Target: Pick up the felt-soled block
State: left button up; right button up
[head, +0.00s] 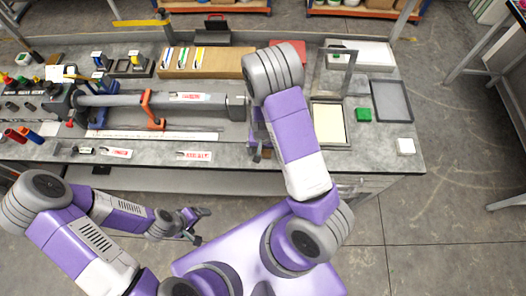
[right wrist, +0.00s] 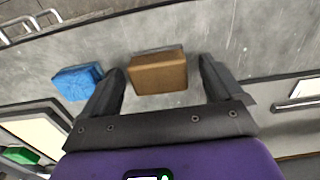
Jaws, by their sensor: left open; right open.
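The block (right wrist: 158,73) is brown and wood-like, with a thin greyish strip along its far edge, in the right wrist view. It lies on the grey bench top. My right gripper (right wrist: 161,66) is open, with a finger on each side of the block and a visible gap to both. I cannot tell how far the fingertips are above the bench. In the head view my right arm hides the block and most of this gripper. My left gripper (head: 197,225) is open and empty in front of the bench, low and away from the block.
In the head view, a cream-filled tray (head: 330,125), green block (head: 363,115), dark framed panel (head: 392,101) and white block (head: 405,146) lie to the right. A long clamped cylinder (head: 160,100) occupies the left.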

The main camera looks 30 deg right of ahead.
jog(key=shift+f, duration=0.4)
jog(key=shift+s+r, duration=0.1)
jog(key=shift+s, duration=0.1)
jog(key=shift+c, duration=0.2)
jog(key=shift+w, duration=0.15)
jog(key=c, duration=1.1)
jog(key=shift+o, duration=0.2)
notch_tip(320, 180, up, 10)
jog(key=shift+p, duration=0.95)
